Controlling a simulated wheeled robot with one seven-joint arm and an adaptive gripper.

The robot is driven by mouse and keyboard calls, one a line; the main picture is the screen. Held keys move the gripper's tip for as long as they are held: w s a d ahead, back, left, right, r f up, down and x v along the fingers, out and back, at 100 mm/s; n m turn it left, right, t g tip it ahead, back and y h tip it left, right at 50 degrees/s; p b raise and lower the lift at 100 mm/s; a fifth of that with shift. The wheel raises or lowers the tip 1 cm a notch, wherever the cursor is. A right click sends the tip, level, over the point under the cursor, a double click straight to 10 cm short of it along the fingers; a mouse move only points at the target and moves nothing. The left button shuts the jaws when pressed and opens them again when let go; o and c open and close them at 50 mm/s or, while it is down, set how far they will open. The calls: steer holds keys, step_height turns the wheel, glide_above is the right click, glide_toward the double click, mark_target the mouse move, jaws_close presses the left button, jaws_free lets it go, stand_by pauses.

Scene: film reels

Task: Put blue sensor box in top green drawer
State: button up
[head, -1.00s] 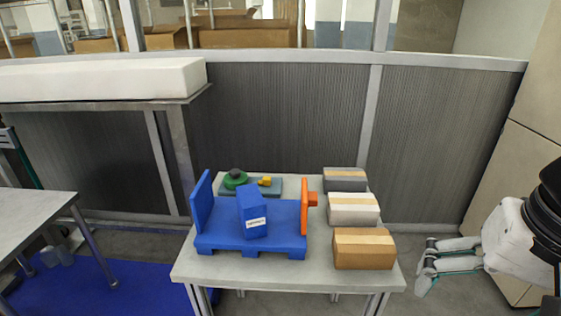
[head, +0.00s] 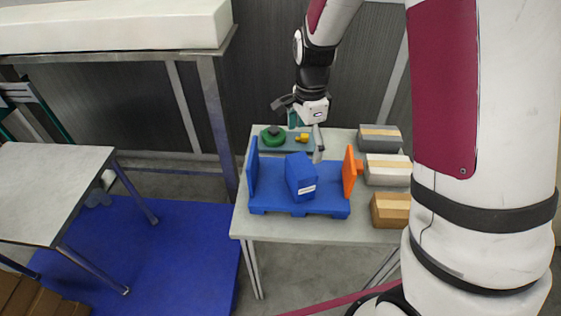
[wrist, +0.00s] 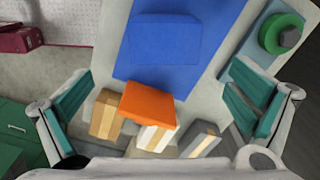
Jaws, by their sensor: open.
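The blue sensor box (head: 300,177) stands on a blue pallet-shaped base (head: 333,203) on the table, its white label facing the camera. In the wrist view the box (wrist: 165,42) is at the upper middle, beyond the fingertips. My gripper (head: 302,126) is open and empty above the table's back part, behind and above the box, apart from it. Its teal-padded fingers are spread wide in the wrist view. A green cabinet front (wrist: 15,125) with a light handle shows at the wrist view's lower left edge; whether it is the top drawer I cannot tell.
An orange upright plate (head: 349,170) stands at the base's right end. Grey, white and brown boxes (head: 390,209) line the table's right side. A round green part (head: 272,136) and a small yellow part (head: 302,138) sit on a plate behind. A blue mat (head: 175,240) covers the floor at left.

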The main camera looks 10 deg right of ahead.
mark_target(302, 166)
step_height(302, 166, down, 9)
steer(key=shift+w+a+f+p, duration=0.1)
steer(key=shift+w+a+p, duration=0.05)
steer(key=shift+p, duration=0.3)
steer(key=shift+w+f+p, duration=0.2)
steer(key=shift+f+p, duration=0.25)
steer(key=shift+f, duration=1.9)
steer(key=c, duration=1.4)
steer(key=shift+r, duration=0.2)
